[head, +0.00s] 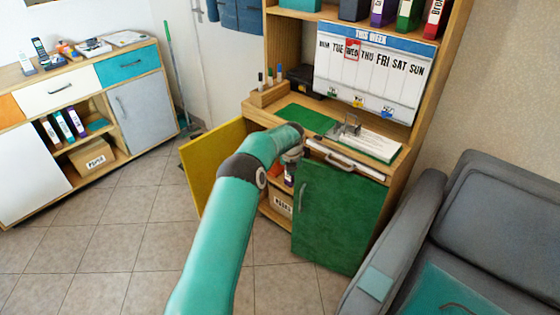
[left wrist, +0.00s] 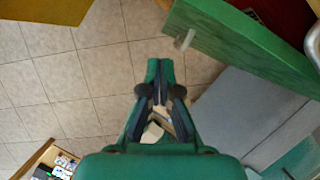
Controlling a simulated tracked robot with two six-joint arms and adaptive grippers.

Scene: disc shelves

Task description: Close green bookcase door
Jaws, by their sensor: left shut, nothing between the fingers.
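The green bookcase door (head: 338,215) covers the right lower part of the wooden bookcase in the head view. It looks ajar, but its exact angle is hard to tell. It has a pale handle near its left edge. In the left wrist view the green door (left wrist: 245,38) runs diagonally across the top right, with the handle (left wrist: 184,39) on its face. My left gripper (left wrist: 160,68) is shut and empty, apart from the door and handle in that view. In the head view its wrist is near the door's upper left corner; the fingertips are unclear. My right gripper is out of view.
A yellow door (head: 212,165) stands open on the bookcase's left. A labelled box (head: 281,205) sits in the open lower compartment. A grey sofa (head: 500,215) stands close on the right. Tiled floor (head: 120,230) is clear to the left. A sideboard (head: 90,65) stands farther back left.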

